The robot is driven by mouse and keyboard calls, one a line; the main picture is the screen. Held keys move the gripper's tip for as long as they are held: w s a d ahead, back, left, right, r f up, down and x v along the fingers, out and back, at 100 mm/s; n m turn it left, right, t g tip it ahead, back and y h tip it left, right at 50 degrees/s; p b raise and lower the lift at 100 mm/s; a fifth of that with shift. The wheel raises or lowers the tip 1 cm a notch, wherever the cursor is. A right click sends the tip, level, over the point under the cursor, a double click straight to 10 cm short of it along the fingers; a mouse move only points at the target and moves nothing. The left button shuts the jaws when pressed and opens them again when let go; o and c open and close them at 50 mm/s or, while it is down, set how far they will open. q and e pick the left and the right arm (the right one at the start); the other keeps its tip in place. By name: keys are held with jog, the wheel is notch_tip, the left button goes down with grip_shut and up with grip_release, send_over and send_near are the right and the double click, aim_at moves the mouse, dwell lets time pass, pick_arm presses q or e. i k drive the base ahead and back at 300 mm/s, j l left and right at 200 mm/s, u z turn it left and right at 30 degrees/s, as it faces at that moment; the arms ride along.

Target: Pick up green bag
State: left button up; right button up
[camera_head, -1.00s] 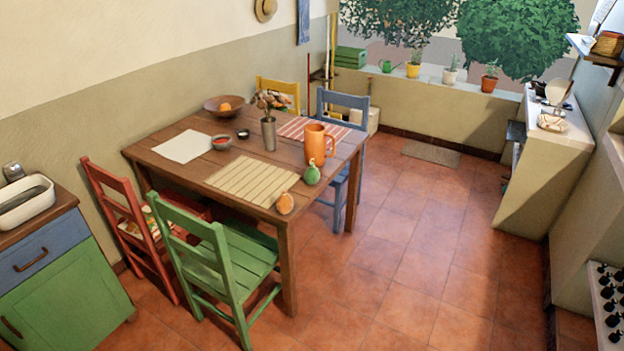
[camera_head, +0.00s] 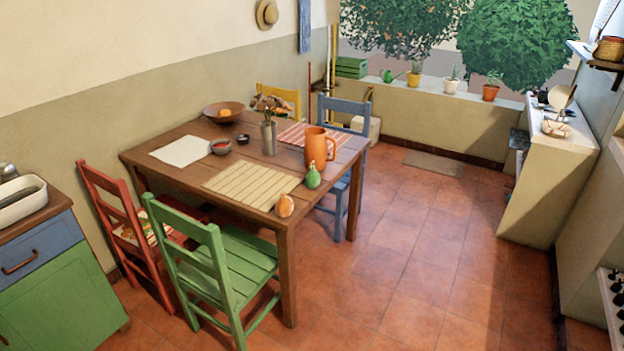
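No bag can be made out for certain. A small green pear-shaped thing (camera_head: 313,177) stands on the wooden table near its right front edge, beside the orange jug. It could be a little tied bag or a gourd; it is too small to tell. A similar orange thing (camera_head: 284,206) stands at the table's front corner. Neither of my grippers is in view.
The wooden table (camera_head: 180,178) also holds a striped mat (camera_head: 250,187), an orange jug (camera_head: 318,148), a vase (camera_head: 269,138) and bowls. Green (camera_head: 215,260), red (camera_head: 125,225), blue (camera_head: 345,112) and yellow (camera_head: 280,92) chairs surround it. The tiled floor (camera_head: 410,265) right of it is clear.

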aim_at(312, 179)
jog(key=i+l+u, duration=0.1)
jog(key=i+l, duration=0.2)
jog(key=i+l+u, duration=0.1)
jog(key=i+l, duration=0.2)
jog(key=i+l+u, duration=0.1)
jog(key=i+l, duration=0.25)
jog(key=i+l+u, duration=0.15)
jog(key=i+l, duration=0.25)
jog(key=i+l+u, duration=0.1)
jog(key=i+l, duration=0.2)
jog(key=i+l+u, duration=0.1)
jog(key=i+l, duration=0.15)
jog(key=l, duration=0.25)
jog(key=i+l+u, duration=0.1)
jog(key=i+l, duration=0.2)
jog(key=l, duration=0.15)
jog(key=i+l+u, duration=0.1)
jog(key=i+l, duration=0.15)
jog(key=l, duration=0.2)
